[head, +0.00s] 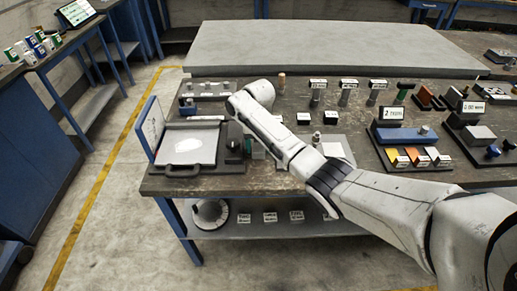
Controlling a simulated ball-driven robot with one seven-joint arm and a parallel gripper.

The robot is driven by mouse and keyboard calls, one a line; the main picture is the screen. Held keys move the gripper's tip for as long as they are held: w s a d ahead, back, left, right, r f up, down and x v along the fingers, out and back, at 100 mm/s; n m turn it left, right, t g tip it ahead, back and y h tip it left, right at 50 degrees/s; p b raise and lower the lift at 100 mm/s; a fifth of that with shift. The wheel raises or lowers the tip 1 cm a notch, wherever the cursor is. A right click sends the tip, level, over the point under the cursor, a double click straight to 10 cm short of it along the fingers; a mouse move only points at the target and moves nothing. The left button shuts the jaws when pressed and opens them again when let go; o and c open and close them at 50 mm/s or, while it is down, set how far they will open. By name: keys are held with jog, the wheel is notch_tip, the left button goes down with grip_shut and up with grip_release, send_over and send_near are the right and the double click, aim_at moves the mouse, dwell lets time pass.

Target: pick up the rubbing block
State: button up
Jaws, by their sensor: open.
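I cannot tell for certain which piece is the rubbing block. A dark block with a small knob (235,145) stands at the right side of the flat tray (166,171), close to my arm. A blue bar-like piece (405,135) lies on a stand at the right, behind several coloured pieces. The arm's far end bends away behind the forearm. My gripper's fingers are hidden there, so I see no contact with anything.
A raised panel (150,128) stands at the tray's left. Small posts with labels (348,90) and dark blocks crowd the bench's middle. A long grey slab (330,48) lies at the back. A lower shelf (275,229) is under the bench. Open floor (110,220) lies to the left.

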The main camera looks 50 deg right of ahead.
jog(key=c, duration=0.8)
jog(key=shift+r, duration=0.15)
jog(key=shift+c, duration=0.2)
jog(key=shift+r, duration=0.55)
jog(key=s+a+r+p, duration=0.5)
jog(key=s+r+p, duration=0.6)
jog(key=s, duration=0.2)
jog(key=shift+r, duration=0.35)
